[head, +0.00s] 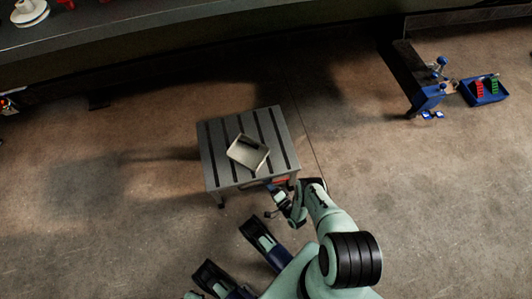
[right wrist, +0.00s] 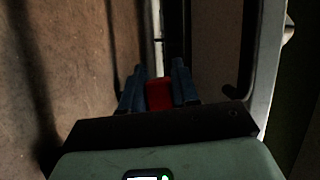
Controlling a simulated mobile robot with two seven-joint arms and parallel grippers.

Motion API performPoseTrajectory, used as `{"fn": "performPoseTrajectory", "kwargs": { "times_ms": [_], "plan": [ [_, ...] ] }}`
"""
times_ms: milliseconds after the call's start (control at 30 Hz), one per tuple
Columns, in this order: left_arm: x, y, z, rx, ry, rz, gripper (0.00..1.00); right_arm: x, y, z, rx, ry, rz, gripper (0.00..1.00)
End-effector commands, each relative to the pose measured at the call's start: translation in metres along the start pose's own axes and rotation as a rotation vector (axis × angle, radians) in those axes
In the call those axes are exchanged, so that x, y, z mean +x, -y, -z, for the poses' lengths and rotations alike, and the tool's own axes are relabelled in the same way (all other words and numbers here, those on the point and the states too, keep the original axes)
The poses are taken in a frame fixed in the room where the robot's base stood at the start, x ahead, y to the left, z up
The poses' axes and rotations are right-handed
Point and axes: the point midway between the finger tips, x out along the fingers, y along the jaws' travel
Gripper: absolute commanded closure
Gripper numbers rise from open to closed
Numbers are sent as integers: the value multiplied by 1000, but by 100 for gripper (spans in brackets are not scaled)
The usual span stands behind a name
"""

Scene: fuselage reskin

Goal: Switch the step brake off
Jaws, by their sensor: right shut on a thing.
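The step (head: 211,162) is a low grey stand with a dark-slatted top on the floor in the middle of the head view. A red brake lever (head: 282,181) shows under its near edge. My right gripper (head: 275,188) reaches low to that edge. In the right wrist view, the red lever (right wrist: 159,94) sits between the two dark fingers of my right gripper (right wrist: 160,68), which is shut on it. The lever's pivot and far end are hidden, so its on or off position cannot be told. My left gripper is not in view.
A blue stand (head: 425,98) and a blue bin (head: 484,91) with red and green pieces are at the right. A long dark surface (head: 130,35) runs along the back. Floor left of the step is clear.

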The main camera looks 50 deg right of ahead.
Motion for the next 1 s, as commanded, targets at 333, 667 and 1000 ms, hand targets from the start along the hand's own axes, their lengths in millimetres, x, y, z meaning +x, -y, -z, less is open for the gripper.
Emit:
{"fn": "performPoseTrajectory", "kwargs": {
  "times_ms": [333,667,1000],
  "plan": [
    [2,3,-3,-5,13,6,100,0,10,-1,100,5,43,100],
    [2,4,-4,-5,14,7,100,-1,12,-1,113,5,49,100],
    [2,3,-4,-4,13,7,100,-1,12,-1,111,3,47,49]
  ]
}}
